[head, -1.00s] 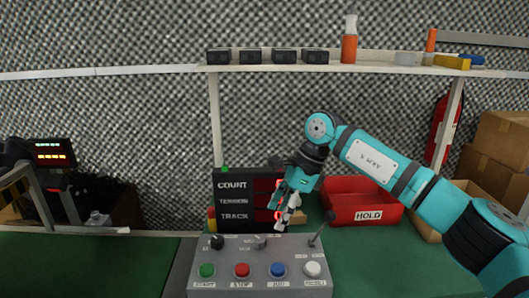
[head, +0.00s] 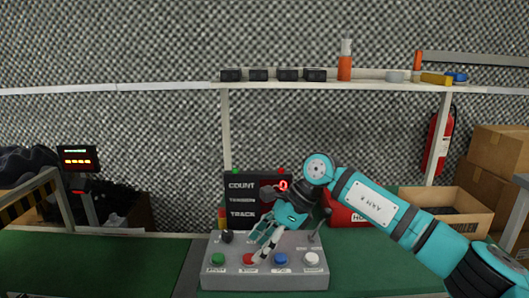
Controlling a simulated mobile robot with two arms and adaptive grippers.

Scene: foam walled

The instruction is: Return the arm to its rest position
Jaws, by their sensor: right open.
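My right arm, teal and black, comes in from the right edge. Its gripper (head: 264,245) hangs over the grey control box (head: 222,283), with its pale fingertips close to the red button (head: 249,259). I cannot tell whether they touch it. The gripper is open with nothing seen between the fingers. It hides part of the box's upper face. The green button (head: 218,259), blue button (head: 281,259) and white button (head: 311,259) are uncovered. My left gripper is not in view.
A black display board (head: 241,199) stands behind the box, partly covered by my gripper. A red bin (head: 345,212) is behind my arm. A shelf (head: 380,83) with small items runs above. Green table top (head: 90,262) is clear at left.

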